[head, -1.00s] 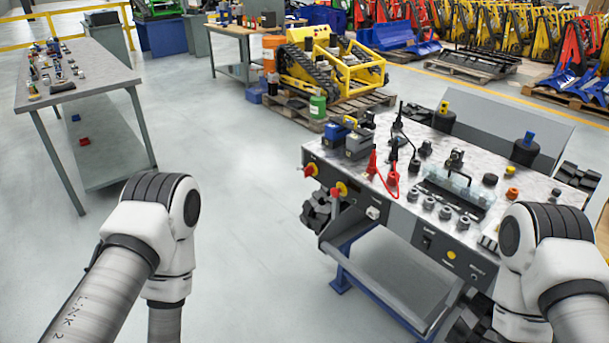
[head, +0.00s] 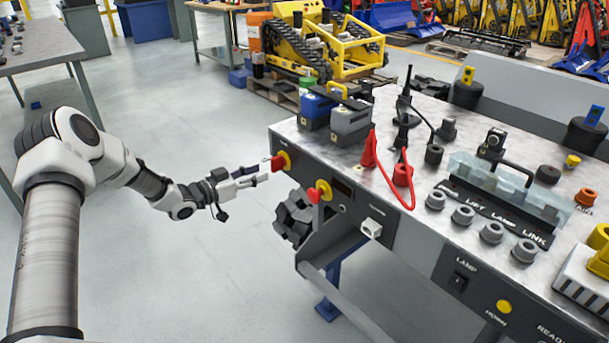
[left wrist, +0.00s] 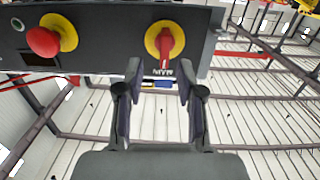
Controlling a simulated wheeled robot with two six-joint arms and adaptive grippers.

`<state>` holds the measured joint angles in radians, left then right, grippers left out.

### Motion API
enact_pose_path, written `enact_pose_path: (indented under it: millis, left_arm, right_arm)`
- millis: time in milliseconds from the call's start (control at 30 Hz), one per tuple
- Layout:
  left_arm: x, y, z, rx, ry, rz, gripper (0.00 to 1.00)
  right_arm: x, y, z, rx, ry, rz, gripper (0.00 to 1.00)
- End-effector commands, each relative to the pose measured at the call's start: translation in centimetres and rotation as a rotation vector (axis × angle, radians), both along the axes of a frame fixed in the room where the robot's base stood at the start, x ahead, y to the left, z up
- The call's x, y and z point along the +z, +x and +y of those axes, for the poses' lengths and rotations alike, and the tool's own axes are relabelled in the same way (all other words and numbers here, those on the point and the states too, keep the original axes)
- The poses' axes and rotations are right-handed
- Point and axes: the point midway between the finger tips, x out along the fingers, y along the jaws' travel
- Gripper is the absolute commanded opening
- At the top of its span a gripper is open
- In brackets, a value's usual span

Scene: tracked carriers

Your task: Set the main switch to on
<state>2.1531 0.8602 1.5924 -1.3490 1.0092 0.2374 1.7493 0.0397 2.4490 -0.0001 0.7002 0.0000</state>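The main switch is a red handle on a yellow round plate at the left end of the bench's front panel in the head view (head: 279,162). In the left wrist view the main switch (left wrist: 166,42) shows close up, its red handle upright in the picture, with a small label by its end. My left gripper (head: 260,173) is just in front of the switch. In the left wrist view the left gripper (left wrist: 160,82) is open, its two fingers apart and empty, with the switch beyond the gap. It does not appear to touch the handle. My right gripper is not in view.
A red mushroom button on a yellow plate (head: 318,192) sits close beside the switch. Blue and grey blocks (head: 316,110), red clamps (head: 369,150) and a grey-capped strip (head: 495,215) are on the bench top. Floor left of the bench is clear.

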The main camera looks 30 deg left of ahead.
Motion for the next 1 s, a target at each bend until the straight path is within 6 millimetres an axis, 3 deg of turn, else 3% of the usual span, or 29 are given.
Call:
enact_pose_path:
  millis: [33, 233, 600, 900, 967, 1000]
  left_arm:
    - [-1.0, -0.2, 0.9, 0.018, -0.014, -0.017, 0.38]
    - [-0.2, 0.7, 1.0, 0.027, -0.018, -0.039, 0.38]
    - [-0.3, 6.5, -1.6, 0.026, -0.019, -0.036, 0.38]
    - [-0.1, 7.1, -1.8, 0.027, -0.021, -0.036, 0.38]
    - [-0.1, 7.1, -1.8, 0.027, -0.021, -0.036, 0.2]
    - [-0.1, 7.1, -1.8, 0.027, -0.021, -0.036, 0.06]
  right_arm:
    - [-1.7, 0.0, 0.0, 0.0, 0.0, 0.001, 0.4]
    - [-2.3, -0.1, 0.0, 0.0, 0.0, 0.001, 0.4]
    - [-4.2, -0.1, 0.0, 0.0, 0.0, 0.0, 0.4]
    - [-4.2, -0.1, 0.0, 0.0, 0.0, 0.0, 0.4]
    - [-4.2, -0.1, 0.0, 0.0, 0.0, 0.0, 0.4]
    - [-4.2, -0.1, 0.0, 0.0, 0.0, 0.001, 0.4]
